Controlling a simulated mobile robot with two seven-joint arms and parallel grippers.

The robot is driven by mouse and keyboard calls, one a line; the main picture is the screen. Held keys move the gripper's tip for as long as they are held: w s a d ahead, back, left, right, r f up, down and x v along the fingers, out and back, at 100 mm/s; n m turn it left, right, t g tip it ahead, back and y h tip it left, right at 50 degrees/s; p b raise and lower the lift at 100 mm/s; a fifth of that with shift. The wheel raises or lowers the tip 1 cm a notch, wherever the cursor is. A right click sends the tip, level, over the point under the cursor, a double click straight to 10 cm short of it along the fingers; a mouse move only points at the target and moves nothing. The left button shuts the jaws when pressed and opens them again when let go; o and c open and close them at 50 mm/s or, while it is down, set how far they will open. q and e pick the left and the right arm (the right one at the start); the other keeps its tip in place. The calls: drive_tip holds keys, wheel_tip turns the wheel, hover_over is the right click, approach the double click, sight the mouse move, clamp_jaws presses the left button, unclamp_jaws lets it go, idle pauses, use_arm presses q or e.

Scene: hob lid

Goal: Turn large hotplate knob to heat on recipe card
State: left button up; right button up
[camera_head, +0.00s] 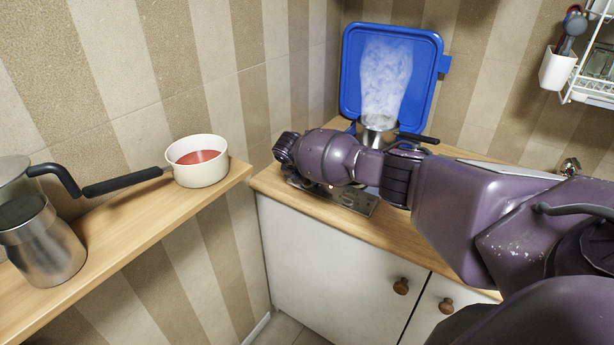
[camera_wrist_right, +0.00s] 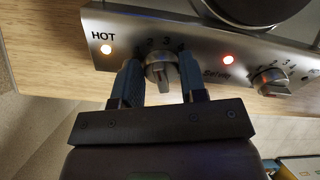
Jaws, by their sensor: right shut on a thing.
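In the right wrist view, my right gripper (camera_wrist_right: 160,78) is shut on the left knob (camera_wrist_right: 158,66) of the hob's steel front panel (camera_wrist_right: 215,50), one blue finger on each side. Digits 2, 3 and 4 show above this knob; its exact setting is hard to tell. A second knob (camera_wrist_right: 270,81) with digits around it is at the right, untouched. I cannot tell which knob belongs to the large hotplate. In the head view, my right arm hides both knobs and most of the hob panel (camera_head: 355,201). No recipe card is readable. My left gripper is out of view.
A lamp marked HOT (camera_wrist_right: 106,50) and a red lamp (camera_wrist_right: 227,59) glow. A steaming steel pot (camera_head: 378,137) stands on the hob before the raised blue lid (camera_head: 353,75).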

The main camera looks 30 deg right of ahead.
drive_tip(key=shift+a+f+n, duration=0.1)
drive_tip(key=shift+f+n, duration=0.05)
drive_tip(key=shift+n, duration=0.75)
drive_tip(key=o, duration=0.8)
drive_tip(key=shift+o, duration=0.2)
drive_tip(key=shift+a+r, duration=0.15)
drive_tip(key=shift+r, duration=0.45)
drive_tip(key=p+v, duration=0.1)
drive_tip(key=v, duration=0.8)
drive_tip(key=shift+s+a+r, duration=0.15)
drive_tip(key=shift+a+r, duration=0.1)
